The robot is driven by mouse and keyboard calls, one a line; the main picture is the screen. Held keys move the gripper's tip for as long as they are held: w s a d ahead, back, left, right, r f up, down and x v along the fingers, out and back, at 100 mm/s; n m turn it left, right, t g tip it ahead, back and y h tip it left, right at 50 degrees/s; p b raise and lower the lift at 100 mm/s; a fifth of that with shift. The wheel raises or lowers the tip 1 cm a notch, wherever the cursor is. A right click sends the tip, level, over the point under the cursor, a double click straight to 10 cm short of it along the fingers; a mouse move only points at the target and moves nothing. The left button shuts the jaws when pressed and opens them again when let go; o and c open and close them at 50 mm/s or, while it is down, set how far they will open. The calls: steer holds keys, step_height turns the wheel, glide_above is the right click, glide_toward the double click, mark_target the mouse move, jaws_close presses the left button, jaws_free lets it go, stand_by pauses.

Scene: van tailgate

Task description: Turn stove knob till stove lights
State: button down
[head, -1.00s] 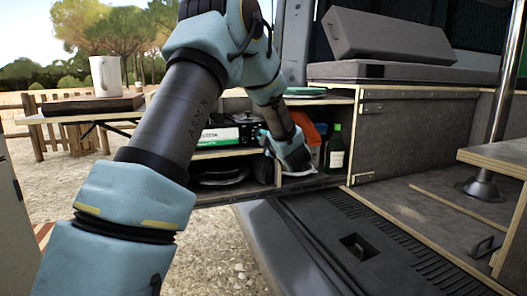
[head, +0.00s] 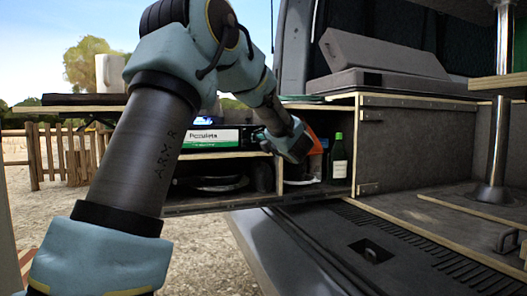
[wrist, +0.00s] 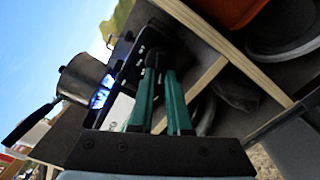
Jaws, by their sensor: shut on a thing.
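The stove is a dark unit on the upper shelf of the van's tailgate unit, partly hidden behind my arm in the head view. Blue flame (wrist: 101,93) glows at the burner in the wrist view, under a grey pot (wrist: 82,76) with a dark handle. A blue glow (head: 204,119) also shows in the head view. My gripper (wrist: 160,62) has its two teal fingers at the stove's dark front, shut on what looks like the knob. The knob itself is mostly hidden between the fingertips.
A green-and-white box (head: 214,138) lies on the shelf left of my wrist. A green bottle (head: 338,158) and an orange item (head: 314,143) stand in the right compartment. Wooden shelf edges run close around my gripper. A dark pan (head: 208,183) lies in the lower compartment.

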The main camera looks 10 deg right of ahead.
steer(key=shift+f+n+b, duration=0.15)
steer(key=shift+n+b, duration=0.3)
steer(key=shift+n, duration=0.05)
steer(key=c, duration=0.9)
jaws_free()
steer(key=shift+o, duration=0.2)
steer(key=s+d+p, duration=0.1)
steer(key=s, duration=0.9)
steer(key=shift+s+d, duration=0.2)
steer(key=shift+s, duration=0.15)
